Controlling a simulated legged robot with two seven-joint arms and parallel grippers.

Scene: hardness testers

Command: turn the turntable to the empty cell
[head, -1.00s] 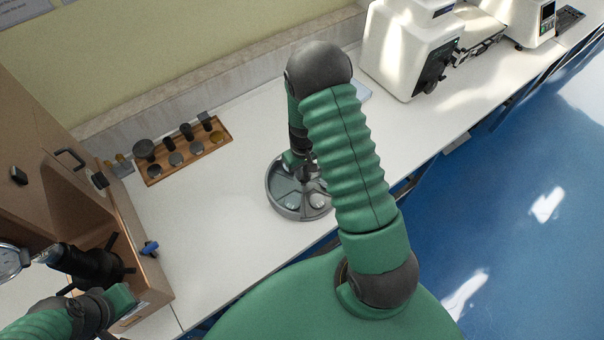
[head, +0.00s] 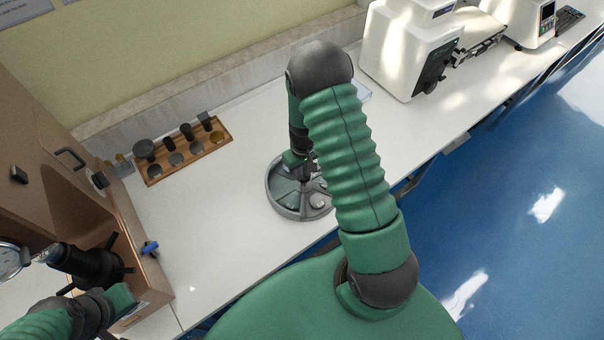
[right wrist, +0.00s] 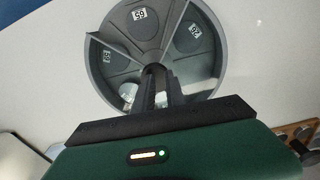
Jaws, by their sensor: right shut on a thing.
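The turntable (head: 272,203) is a round grey tray split by thin walls into wedge cells, standing on the white bench. My right gripper (right wrist: 155,75) points down at its centre and is shut on the hub. In the right wrist view the turntable (right wrist: 222,62) shows numbered labels in several cells, dark round discs in some and a shiny disc at lower left.
A wooden rack (head: 188,158) with several dark and brass pieces stands at the bench's back. A brown tester (head: 35,140) stands at left, with a blue-handled item (head: 150,248) beside it. White machines (head: 405,50) stand at back right. The bench between rack and turntable is clear.

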